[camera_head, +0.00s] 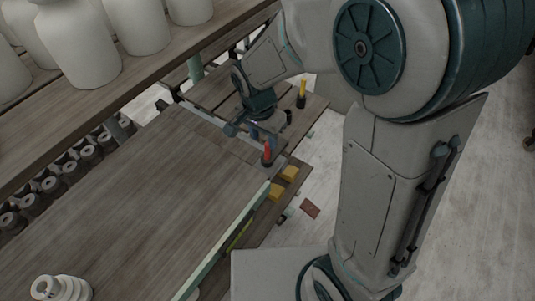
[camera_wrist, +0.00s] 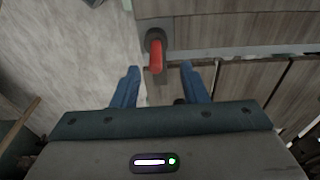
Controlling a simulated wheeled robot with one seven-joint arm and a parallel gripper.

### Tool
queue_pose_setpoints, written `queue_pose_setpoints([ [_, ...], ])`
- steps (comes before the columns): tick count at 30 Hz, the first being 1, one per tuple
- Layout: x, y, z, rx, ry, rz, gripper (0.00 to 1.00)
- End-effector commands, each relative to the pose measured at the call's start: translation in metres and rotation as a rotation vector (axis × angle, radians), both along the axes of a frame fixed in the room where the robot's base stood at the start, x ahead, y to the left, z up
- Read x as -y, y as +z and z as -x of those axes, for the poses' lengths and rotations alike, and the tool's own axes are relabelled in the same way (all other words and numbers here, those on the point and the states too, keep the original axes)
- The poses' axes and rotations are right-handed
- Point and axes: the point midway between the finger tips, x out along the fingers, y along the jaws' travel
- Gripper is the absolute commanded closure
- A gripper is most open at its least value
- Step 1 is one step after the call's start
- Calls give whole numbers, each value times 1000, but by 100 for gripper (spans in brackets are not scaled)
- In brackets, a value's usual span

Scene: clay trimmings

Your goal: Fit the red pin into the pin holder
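The red pin (camera_head: 267,152) stands near the far right corner of the wooden table, with a dark round piece at its foot. In the wrist view the red pin (camera_wrist: 156,58) lies ahead of the fingertips, roughly midway between them, with the dark round piece (camera_wrist: 155,38) at its far end. I cannot tell whether this dark piece is the pin holder or part of the pin. My gripper (camera_head: 254,133) is over the table's far end, close to the pin. In the wrist view my gripper (camera_wrist: 160,68) is open, with nothing held between its blue fingers.
A yellow pin with a dark foot (camera_head: 302,93) and a small dark upright piece (camera_head: 289,117) stand beyond the gripper. Yellow blocks (camera_head: 290,173) lie by the table's right edge. White bottles (camera_head: 77,45) stand on a shelf at upper left. The table's middle (camera_head: 130,210) is clear.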

Motion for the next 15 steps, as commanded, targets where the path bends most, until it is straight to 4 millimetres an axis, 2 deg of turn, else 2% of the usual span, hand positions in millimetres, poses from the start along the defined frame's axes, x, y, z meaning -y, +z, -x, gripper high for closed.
queue_pose_setpoints([
  [6, 3, -13, -1, -1, -1, 0, 60],
  [15, 10, -50, -3, -2, -1, 1, 60],
])
